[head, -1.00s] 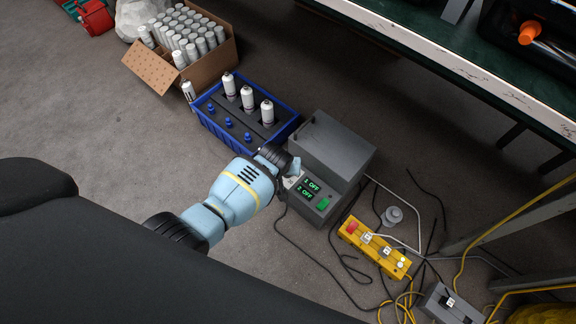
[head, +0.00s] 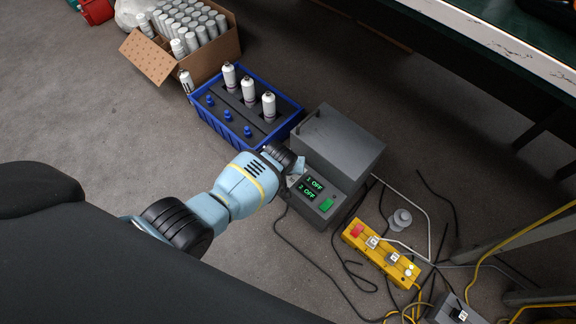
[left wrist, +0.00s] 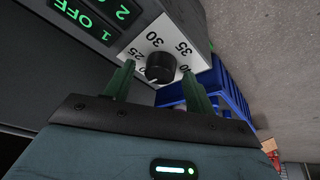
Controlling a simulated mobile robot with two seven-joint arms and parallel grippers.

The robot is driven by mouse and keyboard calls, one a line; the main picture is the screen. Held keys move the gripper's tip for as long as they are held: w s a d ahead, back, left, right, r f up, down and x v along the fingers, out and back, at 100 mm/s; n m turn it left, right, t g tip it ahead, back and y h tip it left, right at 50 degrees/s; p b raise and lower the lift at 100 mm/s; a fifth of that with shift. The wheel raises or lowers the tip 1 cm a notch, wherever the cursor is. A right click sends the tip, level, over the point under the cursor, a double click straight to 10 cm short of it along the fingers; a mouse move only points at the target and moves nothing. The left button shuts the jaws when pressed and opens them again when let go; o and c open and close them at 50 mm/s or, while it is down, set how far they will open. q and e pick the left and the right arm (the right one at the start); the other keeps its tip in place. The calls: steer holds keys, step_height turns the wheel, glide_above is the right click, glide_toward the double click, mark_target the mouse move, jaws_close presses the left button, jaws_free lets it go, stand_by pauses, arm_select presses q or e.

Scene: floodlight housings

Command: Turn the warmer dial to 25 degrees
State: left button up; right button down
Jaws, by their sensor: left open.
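The warmer (head: 342,143) is a grey box on the floor, with a green display (head: 313,188) reading 1 OFF and 2 OFF. Its black dial (left wrist: 160,66) sits on a white scale plate (left wrist: 186,31) with 25, 30 and 35 readable; other marks are partly hidden. I cannot make out a pointer on the dial. My left gripper (left wrist: 158,82) is open, its two green fingers on either side of the dial and close to it; I cannot tell whether they touch. In the head view the left gripper (head: 295,164) hides the dial. My right gripper is not in view.
A blue crate (head: 216,127) with white bottles stands beside the warmer, and a cardboard box (head: 158,62) of cans lies behind. A yellow power strip (head: 383,255), a grey weight-like object (head: 400,220) and loose cables lie to the right. A workbench (head: 495,38) overhangs the upper right.

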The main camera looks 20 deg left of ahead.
arm_select(q)
steer(key=c, duration=1)
steer(key=shift+o, duration=0.2)
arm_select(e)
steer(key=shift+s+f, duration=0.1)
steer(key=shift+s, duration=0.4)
